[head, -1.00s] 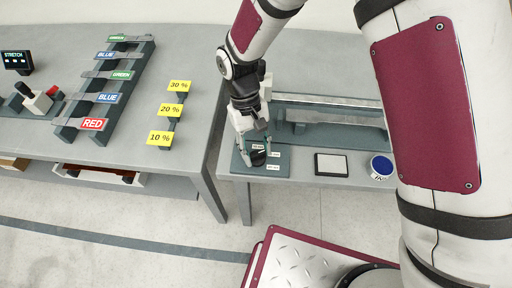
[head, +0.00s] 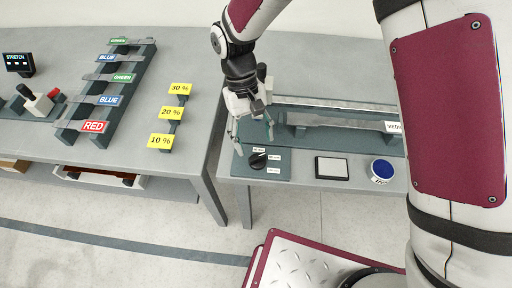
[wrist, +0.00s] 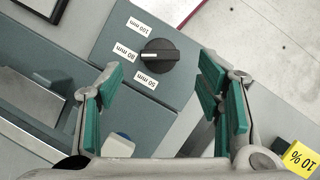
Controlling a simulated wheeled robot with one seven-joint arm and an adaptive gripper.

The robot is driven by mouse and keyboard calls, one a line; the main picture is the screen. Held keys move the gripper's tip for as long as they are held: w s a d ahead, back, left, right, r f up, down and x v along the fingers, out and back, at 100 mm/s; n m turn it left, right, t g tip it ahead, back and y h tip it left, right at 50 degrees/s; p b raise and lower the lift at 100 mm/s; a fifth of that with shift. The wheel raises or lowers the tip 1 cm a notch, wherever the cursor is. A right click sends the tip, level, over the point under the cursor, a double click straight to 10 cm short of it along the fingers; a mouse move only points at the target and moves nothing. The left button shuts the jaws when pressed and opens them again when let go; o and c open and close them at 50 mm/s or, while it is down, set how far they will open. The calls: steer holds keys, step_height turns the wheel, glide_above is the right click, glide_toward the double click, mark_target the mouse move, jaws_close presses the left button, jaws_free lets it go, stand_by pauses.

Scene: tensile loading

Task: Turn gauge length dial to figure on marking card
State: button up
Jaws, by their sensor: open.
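The gauge length dial (wrist: 160,57) is a black knob on a grey-green plate, ringed by white labels reading 100 mm, 80 mm (wrist: 125,53) and 50 mm. Its white pointer line points left, towards the 80 mm label. In the head view the dial (head: 257,161) sits at the near left of the right-hand bench. My gripper (head: 254,132) is open and empty, above and behind the dial, apart from it. Its green-padded fingers (wrist: 162,78) show either side below the dial in the wrist view. I cannot make out a marking card with a readable figure.
A dark-framed pale pad (head: 332,167) and a blue round item (head: 381,170) lie right of the dial. A long fixture (head: 340,138) stands behind, with a label partly hidden by my arm. The left bench (head: 190,150) holds yellow percent signs and a coloured-label rack.

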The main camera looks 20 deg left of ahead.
steer(key=v, duration=0.7)
stand_by(0.3)
steer(key=w+d+r+m+t+y, duration=0.1)
steer(key=d+r+m+t, duration=0.1)
steer(key=d+r, duration=0.6)
steer(key=w+d+r+m+t+y, duration=0.1)
steer(key=w+d+r+m, duration=0.1)
steer(key=d+r, duration=0.55)
steer(key=s+d+r+m+t, duration=0.2)
steer(key=s+d, duration=0.4)
steer(key=d, duration=0.3)
steer(key=s+d+r+m+t+y, duration=0.1)
steer(key=s+d+r+m+t, duration=0.1)
steer(key=s+d, duration=0.4)
steer(key=d+r+t, duration=0.1)
steer(key=d+r, duration=0.1)
steer(key=d, duration=0.1)
steer(key=shift+s+d+m+t, duration=0.2)
steer(key=shift+d+m+t, duration=0.1)
steer(key=shift+m, duration=0.1)
